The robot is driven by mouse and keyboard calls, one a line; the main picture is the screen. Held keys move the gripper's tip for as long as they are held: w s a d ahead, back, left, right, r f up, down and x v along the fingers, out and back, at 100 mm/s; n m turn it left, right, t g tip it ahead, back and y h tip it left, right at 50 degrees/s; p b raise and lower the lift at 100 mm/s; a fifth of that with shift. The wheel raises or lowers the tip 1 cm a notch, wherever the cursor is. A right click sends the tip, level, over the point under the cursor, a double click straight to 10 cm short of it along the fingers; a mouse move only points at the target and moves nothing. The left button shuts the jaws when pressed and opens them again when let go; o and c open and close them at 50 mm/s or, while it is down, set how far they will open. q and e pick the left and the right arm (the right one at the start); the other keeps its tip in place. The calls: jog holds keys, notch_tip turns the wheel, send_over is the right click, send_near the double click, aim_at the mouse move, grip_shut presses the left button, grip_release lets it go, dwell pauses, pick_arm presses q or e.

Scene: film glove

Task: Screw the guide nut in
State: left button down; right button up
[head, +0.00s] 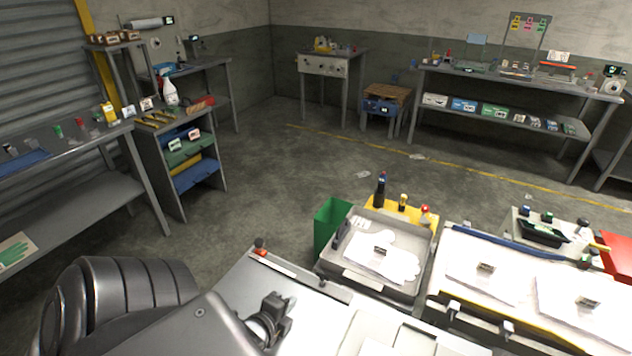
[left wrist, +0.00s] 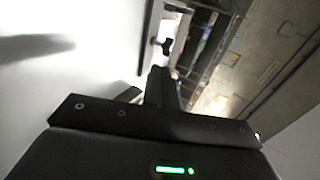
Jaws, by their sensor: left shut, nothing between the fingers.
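My left gripper (head: 275,316) is low in the head view at the end of my dark arm, over the near edge of a pale work surface. In the left wrist view its fingers (left wrist: 162,88) are together and hold nothing. A small black knob-like piece (left wrist: 166,45) shows beyond the fingertips in that view, apart from them as far as I can tell. A dark knob with a red part (head: 260,247) stands at the surface's far left corner. I cannot tell which piece is the guide nut. My right gripper is not in view.
A grey tray (head: 328,268) with a white glove shape stands beyond the gripper, with a green bin (head: 325,228) to its left. A yellow-edged station (head: 437,290) with white sheets is at right. Benches line the walls; the floor between is mostly clear.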

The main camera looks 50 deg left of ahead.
pick_arm(q)
jog(key=w+f, duration=0.1)
jog(key=w, duration=0.1)
jog(key=p, duration=0.2)
send_near(318, 275)
jog(key=f, duration=0.1)
jog(key=w+f, duration=0.1)
jog(key=f, duration=0.1)
jog(key=shift+w+a, duration=0.3)
jog(key=shift+w, duration=0.05)
jog(key=w, duration=0.1)
jog(key=w+a, duration=0.1)
jog(key=w, duration=0.1)
jog(key=shift+p, duration=0.3)
jog(key=shift+w, duration=0.25)
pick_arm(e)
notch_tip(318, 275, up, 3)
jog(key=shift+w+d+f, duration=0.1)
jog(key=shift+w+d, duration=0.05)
pick_arm(q)
jog(key=shift+w, duration=0.1)
